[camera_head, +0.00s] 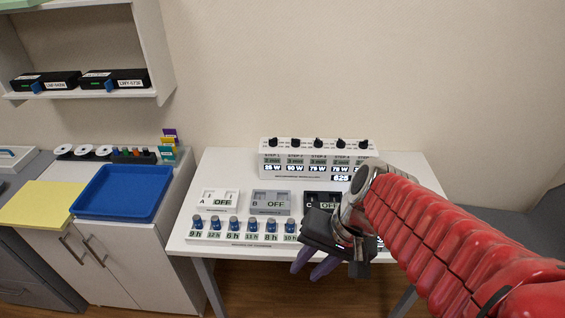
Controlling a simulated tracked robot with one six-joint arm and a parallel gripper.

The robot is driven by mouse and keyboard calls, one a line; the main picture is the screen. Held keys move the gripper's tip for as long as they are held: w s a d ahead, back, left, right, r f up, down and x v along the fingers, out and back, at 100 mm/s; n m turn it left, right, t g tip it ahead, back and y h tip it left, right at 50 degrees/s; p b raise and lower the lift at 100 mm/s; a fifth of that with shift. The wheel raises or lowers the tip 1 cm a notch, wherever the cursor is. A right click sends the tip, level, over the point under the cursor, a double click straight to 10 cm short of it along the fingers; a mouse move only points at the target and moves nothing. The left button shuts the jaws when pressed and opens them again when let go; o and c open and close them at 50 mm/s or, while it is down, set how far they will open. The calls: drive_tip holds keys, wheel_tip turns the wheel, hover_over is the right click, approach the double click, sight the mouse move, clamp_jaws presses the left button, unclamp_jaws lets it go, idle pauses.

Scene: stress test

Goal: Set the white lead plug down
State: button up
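I cannot make out a white lead plug in the head view. My gripper (304,275) hangs at the front edge of the white table (340,260), its two purple-grey fingers pointing down. The fingers show side by side. The view does not show whether anything is between them. Three modules stand on the table: A (217,201), white and reading OFF; B (271,203), grey and reading OFF; and C (322,199), black and partly hidden by my gripper.
A white step panel with black knobs (317,158) stands at the back. A blue tray (122,192) and yellow pad (37,204) lie left. A wall shelf (85,97) holds black boxes.

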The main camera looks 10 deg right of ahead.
wheel_tip(320, 180, up, 8)
drive_tip(key=d+n+t+h, duration=0.1)
drive_tip(key=n+t+h, duration=0.2)
drive_tip(key=n, duration=0.2)
drive_tip(key=shift+w+d+t+h, duration=0.2)
drive_tip(key=shift+w+t+h, duration=0.2)
drive_tip(key=shift+w, duration=0.05)
